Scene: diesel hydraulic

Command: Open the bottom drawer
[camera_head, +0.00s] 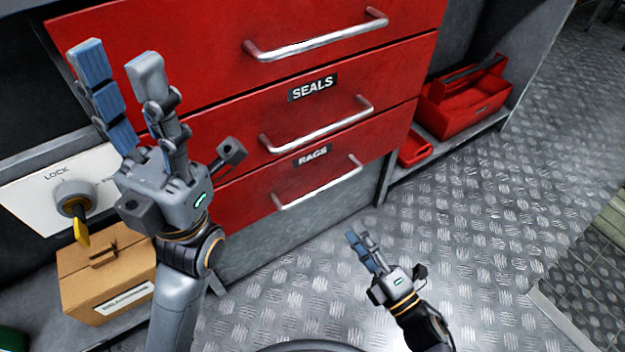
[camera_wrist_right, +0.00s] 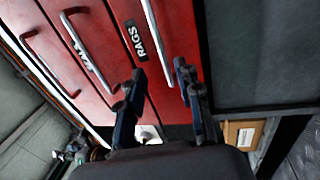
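The bottom drawer (camera_head: 248,191) is red, labelled RAGS, and sits flush and shut in the cabinet. Its silver bar handle (camera_head: 318,188) also shows in the right wrist view (camera_wrist_right: 156,42), ahead of and between the fingers. My right gripper (camera_head: 358,237) is open and empty, below and right of that handle in the head view; the wrist view shows its two fingers (camera_wrist_right: 159,72) spread apart, with no clear contact. My left gripper (camera_head: 115,54) is open and empty, raised in front of the cabinet's left side, hiding the drawers' left ends.
The SEALS drawer (camera_head: 225,123) and another red drawer (camera_head: 200,35) above it are shut. A lock panel (camera_head: 30,205) with a yellow key and a cardboard box (camera_head: 85,275) are at left. A red toolbox (camera_head: 462,105) stands on the right shelf. The metal floor (camera_head: 470,220) is clear.

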